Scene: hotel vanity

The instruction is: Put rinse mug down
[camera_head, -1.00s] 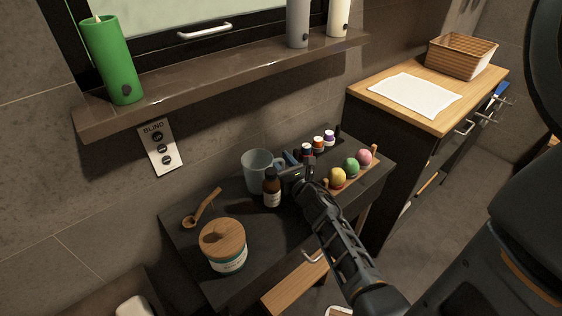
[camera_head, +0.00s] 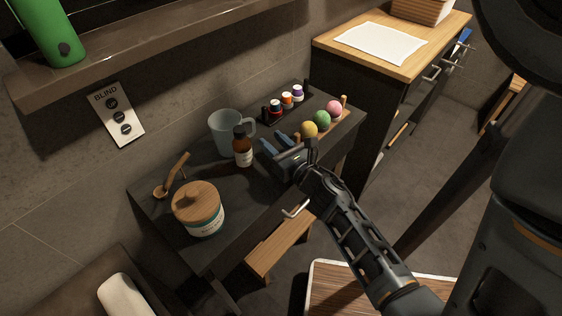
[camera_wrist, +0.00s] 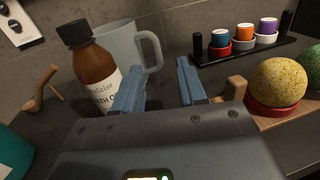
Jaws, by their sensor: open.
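The rinse mug (camera_head: 222,133) is a pale grey-blue cup with a handle on its right side. It stands upright on the dark vanity top (camera_head: 243,190), near the wall. It also shows in the wrist view (camera_wrist: 122,43), partly behind a brown bottle (camera_wrist: 92,66). My gripper (camera_head: 276,143) is open and empty, with its two blue fingers pointing toward the mug's handle side. The fingers are apart from the mug, and the wrist view shows them (camera_wrist: 160,82) in front of it with a gap between.
The brown bottle (camera_head: 242,147) stands close in front of the mug. A wooden-lidded jar (camera_head: 199,209) and wooden scoop (camera_head: 172,176) are to the left. Small coloured pots (camera_head: 287,98) on a black rack and coloured balls (camera_head: 322,119) are to the right. A shelf (camera_head: 150,47) overhangs behind.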

